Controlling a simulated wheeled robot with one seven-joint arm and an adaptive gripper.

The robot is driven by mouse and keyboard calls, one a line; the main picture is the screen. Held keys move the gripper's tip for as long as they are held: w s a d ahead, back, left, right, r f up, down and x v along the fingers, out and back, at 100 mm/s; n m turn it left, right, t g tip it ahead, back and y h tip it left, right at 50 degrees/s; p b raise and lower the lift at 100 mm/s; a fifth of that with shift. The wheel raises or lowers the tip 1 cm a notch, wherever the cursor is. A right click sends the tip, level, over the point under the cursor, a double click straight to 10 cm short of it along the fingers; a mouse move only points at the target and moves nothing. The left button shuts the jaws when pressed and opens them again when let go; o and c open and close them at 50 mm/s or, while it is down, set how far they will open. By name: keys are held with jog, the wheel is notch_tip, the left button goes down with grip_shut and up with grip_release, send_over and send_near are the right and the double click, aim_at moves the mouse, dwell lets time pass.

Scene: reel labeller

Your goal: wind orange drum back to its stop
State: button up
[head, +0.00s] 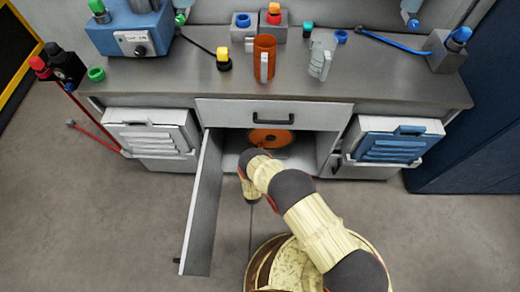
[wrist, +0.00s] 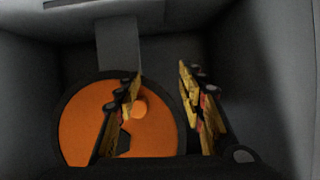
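The orange drum (head: 270,138) is in the open middle compartment of the bench, partly hidden by my arm in the head view. In the wrist view the drum (wrist: 82,125) is a flat orange disc with a dark rim, in front of a grey upright piece. A round orange knob (wrist: 139,109) stands on its right part, and a dark notch shows below it. My gripper (wrist: 160,76) is open, with its fingers apart. The left finger crosses in front of the drum, just left of the knob. The right finger is right of the drum. I cannot tell whether either touches the knob.
The open compartment door (head: 202,205) hangs out to the left of my arm. A closed drawer (head: 274,114) is above the compartment. Grey walls (wrist: 262,85) enclose the gripper closely. An orange mug (head: 264,52) and several small parts stand on the bench top.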

jog(key=s+d+r+t, duration=0.2)
jog(key=d+r+t, duration=0.1)
jog(key=d+t, duration=0.15)
jog(key=shift+m+h, duration=0.4)
jog(key=w+b, duration=0.1)
jog(key=w, duration=0.3)
jog(key=w+b, duration=0.1)
jog(key=w, duration=0.2)
jog(key=shift+a+r+b, duration=0.15)
jog(key=shift+a+b, duration=0.2)
jog(key=shift+c, duration=0.7)
grip_shut()
